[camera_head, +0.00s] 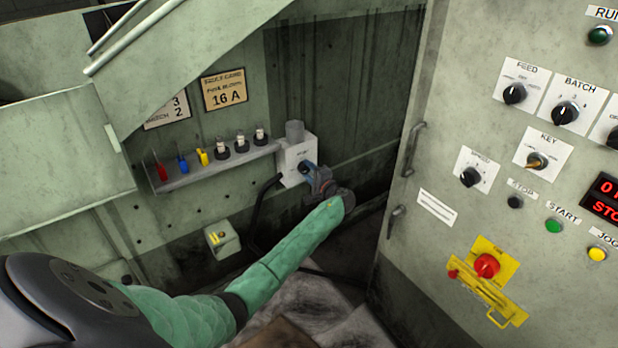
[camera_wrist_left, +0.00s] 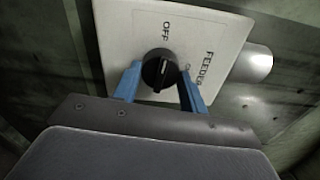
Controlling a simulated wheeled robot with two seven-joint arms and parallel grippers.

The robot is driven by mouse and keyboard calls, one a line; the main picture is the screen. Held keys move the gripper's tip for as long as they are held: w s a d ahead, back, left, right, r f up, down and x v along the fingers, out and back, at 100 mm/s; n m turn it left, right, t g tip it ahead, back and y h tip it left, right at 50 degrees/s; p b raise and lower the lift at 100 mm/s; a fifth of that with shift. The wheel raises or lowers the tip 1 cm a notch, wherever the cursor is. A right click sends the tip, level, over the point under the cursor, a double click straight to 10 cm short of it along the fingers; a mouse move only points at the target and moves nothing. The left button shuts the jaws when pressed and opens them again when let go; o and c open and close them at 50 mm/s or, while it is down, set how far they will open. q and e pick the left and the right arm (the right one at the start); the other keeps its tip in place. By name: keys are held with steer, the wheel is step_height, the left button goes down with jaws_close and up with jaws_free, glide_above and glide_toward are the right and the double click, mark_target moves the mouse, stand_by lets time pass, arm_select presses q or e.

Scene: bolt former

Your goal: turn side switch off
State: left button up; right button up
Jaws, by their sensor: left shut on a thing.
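The side switch is a black rotary knob (camera_wrist_left: 160,70) on a white plate (camera_wrist_left: 196,35) marked OFF and FEEDER in the left wrist view. In the head view its white box (camera_head: 297,158) sits on the green side wall. My left gripper (camera_head: 311,172) is at the box; in the left wrist view its blue fingers (camera_wrist_left: 160,84) stand on either side of the knob, shut on it. The knob's white pointer line shows, but the lettering near it is partly hidden by a finger. My right gripper is not in view.
A shelf (camera_head: 215,168) with coloured tools and small bottles is left of the box. A black cable (camera_head: 258,205) hangs below it. The control cabinet (camera_head: 430,150) with knobs and a red emergency button (camera_head: 487,265) stands on the right.

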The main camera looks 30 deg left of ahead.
arm_select(q)
steer(key=shift+f+n+b, duration=0.15)
steer(key=shift+n+b, duration=0.35)
steer(key=shift+n, duration=0.1)
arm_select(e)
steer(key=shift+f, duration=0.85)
arm_select(q)
steer(key=o, duration=1)
steer(key=shift+c, duration=0.2)
